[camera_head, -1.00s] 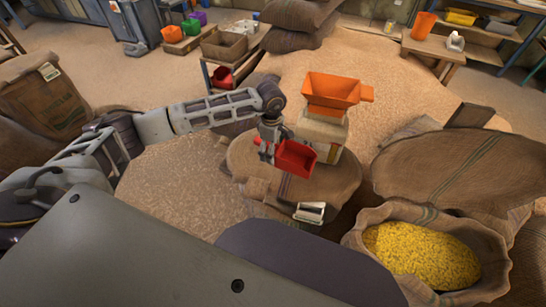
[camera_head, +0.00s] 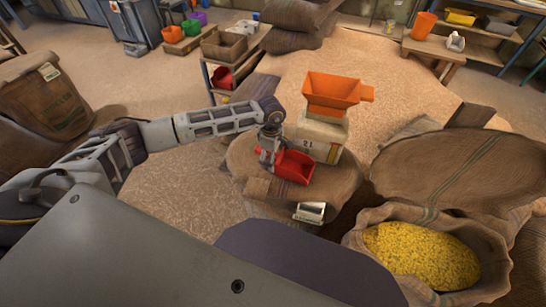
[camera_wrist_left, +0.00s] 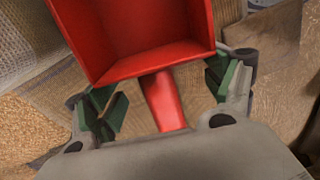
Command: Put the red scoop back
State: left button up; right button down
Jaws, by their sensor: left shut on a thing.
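The red scoop (camera_head: 295,167) is at the top of the round sack stand (camera_head: 335,190), beside the cream box marked 21. I cannot tell whether it touches the sack. My left gripper (camera_head: 268,160) is shut on its handle, which also shows between the green-padded fingers in the left wrist view (camera_wrist_left: 165,102). The scoop's open bowl (camera_wrist_left: 150,55) fills the upper part of that view. My right gripper is not in view.
An orange hopper (camera_head: 332,92) sits on the cream box (camera_head: 322,135). A small white scoop-like thing (camera_head: 310,212) lies at the stand's front. An open sack of yellow grain (camera_head: 420,255) is at lower right. Another red container (camera_head: 222,77) sits on a rack behind.

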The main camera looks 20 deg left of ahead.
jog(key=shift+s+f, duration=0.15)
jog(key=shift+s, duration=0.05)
pick_arm(q)
jog(key=o, duration=1.1)
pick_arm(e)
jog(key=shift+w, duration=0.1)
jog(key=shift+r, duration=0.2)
pick_arm(q)
jog(key=shift+r, duration=0.7)
notch_tip(320, 180, up, 10)
jog(key=shift+a+r, duration=0.15)
jog(key=shift+r, duration=0.2)
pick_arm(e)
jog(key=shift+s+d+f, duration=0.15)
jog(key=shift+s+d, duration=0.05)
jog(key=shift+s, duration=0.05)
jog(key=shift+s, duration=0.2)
